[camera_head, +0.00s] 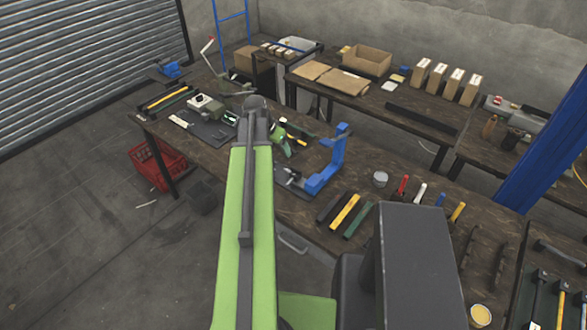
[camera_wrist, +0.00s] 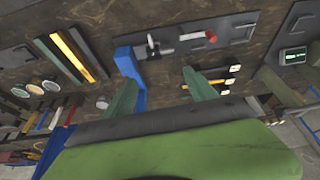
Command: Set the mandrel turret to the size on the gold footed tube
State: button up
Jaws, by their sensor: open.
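My gripper (camera_wrist: 160,92) is open and empty, its two green fingers spread apart over the workbench. In the head view the arm hides much of it. A blue C-shaped press (camera_head: 327,165) stands on the bench right of my arm; its blue frame also shows beside the left finger in the wrist view (camera_wrist: 130,66). A small dark mechanism (camera_wrist: 152,46) with pale and red-ended arms lies by it on a dark plate; I cannot tell whether this is the mandrel turret. No gold footed tube or size marking can be made out for certain.
A grey device with a lit display (camera_wrist: 292,55) is in the wrist view. A red crate (camera_head: 158,163) stands on the floor at left.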

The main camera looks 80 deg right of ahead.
jog(key=s, duration=0.2)
jog(key=b, duration=1.6)
send_near(295, 169)
jog(key=shift+m, duration=0.3)
jog(key=x, duration=0.8)
jog(key=shift+f, duration=0.1)
jog(key=shift+d+f, duration=0.2)
jog(key=shift+f, duration=0.05)
jog(key=shift+r, duration=0.1)
